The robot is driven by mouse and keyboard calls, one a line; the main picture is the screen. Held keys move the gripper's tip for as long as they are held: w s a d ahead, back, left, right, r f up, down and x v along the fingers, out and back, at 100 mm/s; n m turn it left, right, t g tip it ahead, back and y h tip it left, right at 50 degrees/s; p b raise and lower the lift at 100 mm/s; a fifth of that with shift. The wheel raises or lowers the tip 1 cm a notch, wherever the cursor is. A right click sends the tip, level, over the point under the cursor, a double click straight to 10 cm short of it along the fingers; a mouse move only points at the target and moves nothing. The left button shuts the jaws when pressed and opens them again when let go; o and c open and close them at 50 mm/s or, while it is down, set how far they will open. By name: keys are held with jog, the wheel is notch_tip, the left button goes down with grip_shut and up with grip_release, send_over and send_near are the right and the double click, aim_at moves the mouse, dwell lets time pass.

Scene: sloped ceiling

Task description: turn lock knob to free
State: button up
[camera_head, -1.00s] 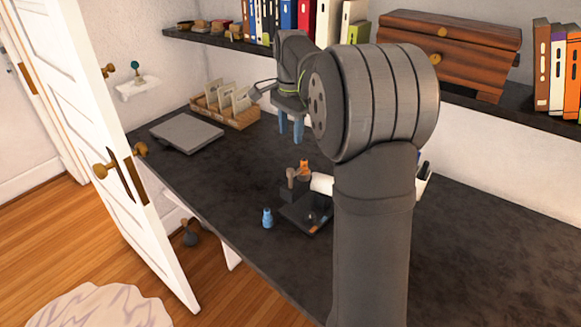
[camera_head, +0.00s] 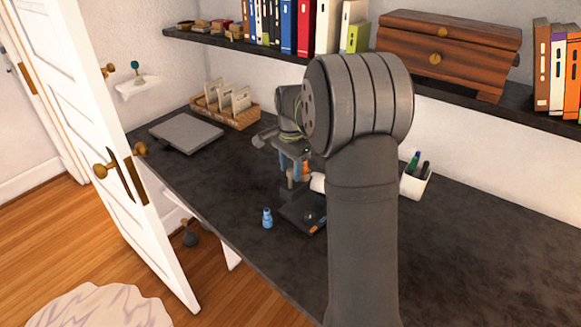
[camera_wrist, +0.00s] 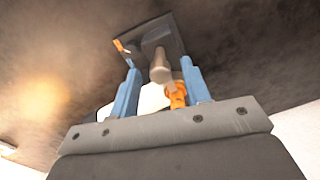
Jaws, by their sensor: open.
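A small dark device with a flat black base (camera_head: 297,214) stands on the desk. A brownish post with a rounded end (camera_head: 291,179) rises at its back, and an orange part (camera_head: 306,169) sits beside it. I cannot tell for sure which part is the lock knob. My gripper (camera_head: 294,163) is open, with its blue fingers just above and around the post in the head view. In the wrist view, the fingers (camera_wrist: 160,70) stand apart with the blunt brownish post end (camera_wrist: 161,72) and the orange part (camera_wrist: 178,96) between them. Contact cannot be made out.
A small blue bottle-like object (camera_head: 267,218) stands left of the device. A white pen cup (camera_head: 415,183) stands to the right, a grey flat slab (camera_head: 186,132) and a card rack (camera_head: 240,115) at the back left. A shelf (camera_head: 470,97) overhangs the desk's back. The desk front is clear.

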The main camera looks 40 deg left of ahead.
grip_shut()
jog(key=shift+n, duration=0.4)
jog(key=n, duration=0.3)
jog(key=shift+n, duration=0.4)
jog(key=n, duration=0.4)
jog(key=shift+n, duration=0.3)
jog(key=n, duration=0.4)
jog(key=shift+r+n, duration=0.1)
jog(key=shift+n, duration=2.2)
